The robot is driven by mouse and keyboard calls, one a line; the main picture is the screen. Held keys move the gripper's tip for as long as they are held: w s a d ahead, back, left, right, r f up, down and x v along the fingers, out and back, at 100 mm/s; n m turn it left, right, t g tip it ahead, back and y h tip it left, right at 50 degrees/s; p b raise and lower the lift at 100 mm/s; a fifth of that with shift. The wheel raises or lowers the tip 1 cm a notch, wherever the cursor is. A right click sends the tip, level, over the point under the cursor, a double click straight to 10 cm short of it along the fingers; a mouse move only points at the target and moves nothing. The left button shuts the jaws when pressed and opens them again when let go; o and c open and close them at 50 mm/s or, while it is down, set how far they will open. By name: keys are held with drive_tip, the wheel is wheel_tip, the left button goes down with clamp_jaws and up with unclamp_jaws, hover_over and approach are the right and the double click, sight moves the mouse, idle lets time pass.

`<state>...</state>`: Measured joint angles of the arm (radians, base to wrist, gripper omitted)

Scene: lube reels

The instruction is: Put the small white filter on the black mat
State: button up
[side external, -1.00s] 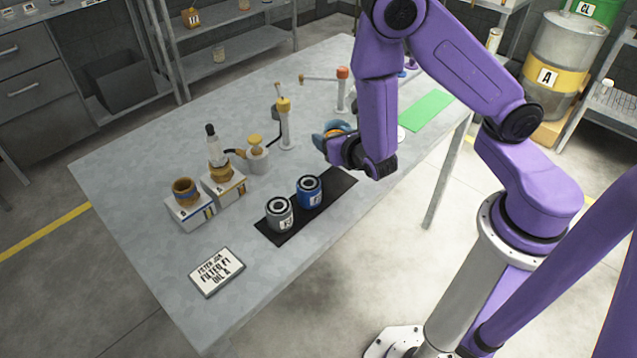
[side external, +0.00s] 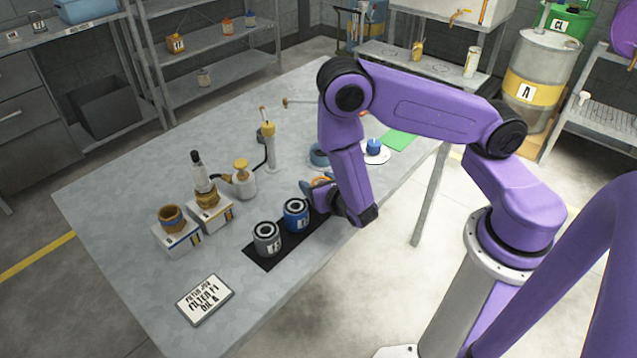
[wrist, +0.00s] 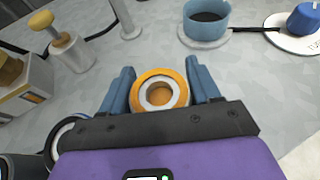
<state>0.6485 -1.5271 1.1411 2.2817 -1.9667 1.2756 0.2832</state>
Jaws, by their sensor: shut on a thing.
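My gripper (wrist: 160,82) is shut on a small round filter (wrist: 160,90), its blue fingers on either side. The filter's top shows an orange rim, a white ring and an orange centre; its side is mostly hidden. In the side external view my gripper (side external: 320,186) is at the far right end of the black mat (side external: 262,257), partly hiding that end. I cannot tell how high the held filter is. A grey filter (side external: 267,240) and a blue filter (side external: 296,215) stand upright on the mat, the blue one close to my gripper.
A label plate (side external: 205,299) lies in front of the mat. Boxes with brown-topped parts (side external: 178,237) and a yellow-capped pump can (side external: 243,180) stand left. A blue cup (wrist: 207,20) and a white disc with a blue part (wrist: 300,22) are beyond my gripper. The table's right edge is near.

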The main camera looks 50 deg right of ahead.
drive_tip(key=o, duration=0.9)
drive_tip(key=shift+f, duration=0.15)
drive_tip(key=shift+o, duration=0.2)
